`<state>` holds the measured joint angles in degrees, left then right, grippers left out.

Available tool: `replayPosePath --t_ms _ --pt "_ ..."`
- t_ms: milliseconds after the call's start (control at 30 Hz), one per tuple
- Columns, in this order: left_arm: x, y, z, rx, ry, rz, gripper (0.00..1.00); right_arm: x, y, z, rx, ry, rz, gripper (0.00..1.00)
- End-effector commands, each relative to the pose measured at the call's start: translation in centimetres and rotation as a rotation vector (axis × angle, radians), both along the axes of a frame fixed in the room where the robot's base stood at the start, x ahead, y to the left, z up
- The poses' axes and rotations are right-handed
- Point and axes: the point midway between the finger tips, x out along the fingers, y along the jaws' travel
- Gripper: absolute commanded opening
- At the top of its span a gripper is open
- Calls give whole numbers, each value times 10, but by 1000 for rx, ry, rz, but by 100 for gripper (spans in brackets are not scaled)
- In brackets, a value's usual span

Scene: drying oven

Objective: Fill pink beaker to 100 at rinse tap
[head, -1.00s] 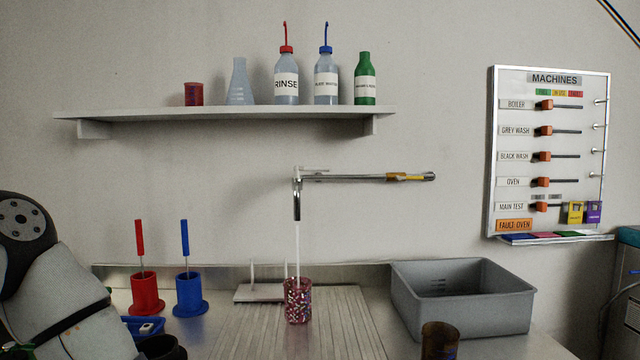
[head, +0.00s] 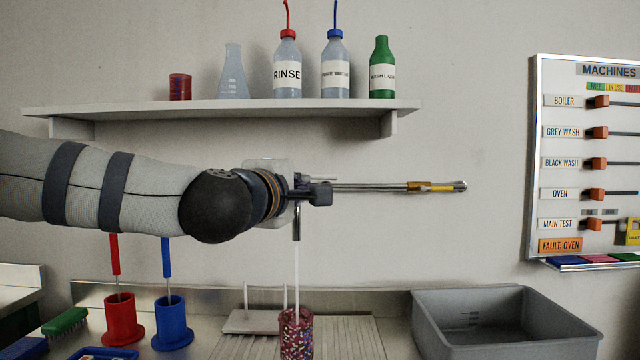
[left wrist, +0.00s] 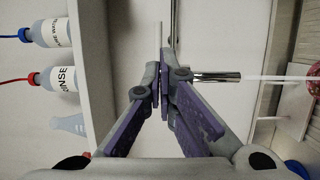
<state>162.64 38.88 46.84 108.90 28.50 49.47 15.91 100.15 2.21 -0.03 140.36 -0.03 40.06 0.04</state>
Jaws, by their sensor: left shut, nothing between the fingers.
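The pink beaker (head: 296,338), speckled with many colours, stands on the ribbed drainer under the rinse tap. Its lower part is cut off by the frame, and I cannot read its level. A thin white stream of water (head: 297,270) runs from the tap spout (head: 297,228) into it. In the left wrist view the spout (left wrist: 215,76) and stream show, with the beaker (left wrist: 315,79) at the right edge. My left gripper (head: 320,192) is at the tap's top, hiding part of it. Its fingers (left wrist: 163,62) are closed and empty beside the tap. My right gripper is out of view.
A shelf (head: 230,109) above holds a small red beaker (head: 180,87), a flask (head: 232,75) and several bottles. A grey basin (head: 500,320) is to the right of the drainer (head: 350,340). Red (head: 123,320) and blue (head: 172,325) holders stand to the left.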

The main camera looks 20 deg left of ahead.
Motion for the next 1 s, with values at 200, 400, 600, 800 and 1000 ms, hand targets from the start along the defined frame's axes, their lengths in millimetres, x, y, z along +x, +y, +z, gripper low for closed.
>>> replayPosePath --t_ms 200,400,600,800,1000 --pt "49 -1 -4 1 4 2 0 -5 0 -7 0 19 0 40" --pt "80 -2 -2 1 3 0 0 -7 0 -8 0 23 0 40" --pt "90 -2 -1 2 2 -1 0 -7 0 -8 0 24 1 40" --pt "90 -2 -1 2 1 -1 0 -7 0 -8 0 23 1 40" --pt "96 -23 0 5 0 -31 0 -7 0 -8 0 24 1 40"
